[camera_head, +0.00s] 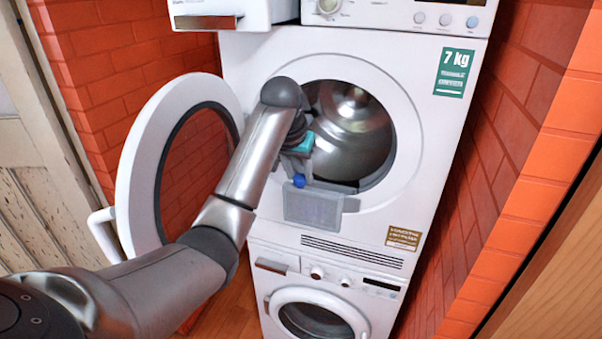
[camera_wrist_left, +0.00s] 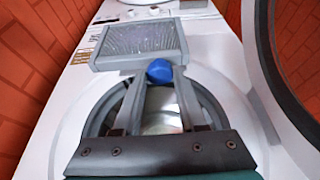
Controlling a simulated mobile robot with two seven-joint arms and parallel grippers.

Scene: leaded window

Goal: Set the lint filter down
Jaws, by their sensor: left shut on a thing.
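The lint filter (camera_head: 314,208) is a grey framed mesh panel with a blue knob on its upper edge. In the head view it shows in front of the dryer's face, just below the round opening. My left gripper (camera_head: 298,172) is shut on the filter at its blue knob. In the left wrist view the knob sits between the fingertips (camera_wrist_left: 159,80), with the filter's mesh (camera_wrist_left: 138,40) beyond them. I cannot tell from these views how far the filter is from the dryer front. My right gripper is not in view.
The white dryer (camera_head: 440,150) has its round door (camera_head: 140,170) swung open to the left, beside my arm. A washing machine (camera_head: 275,282) with a closed round door stands below. Brick walls close in on both sides. A little wooden floor (camera_head: 228,315) shows at the bottom.

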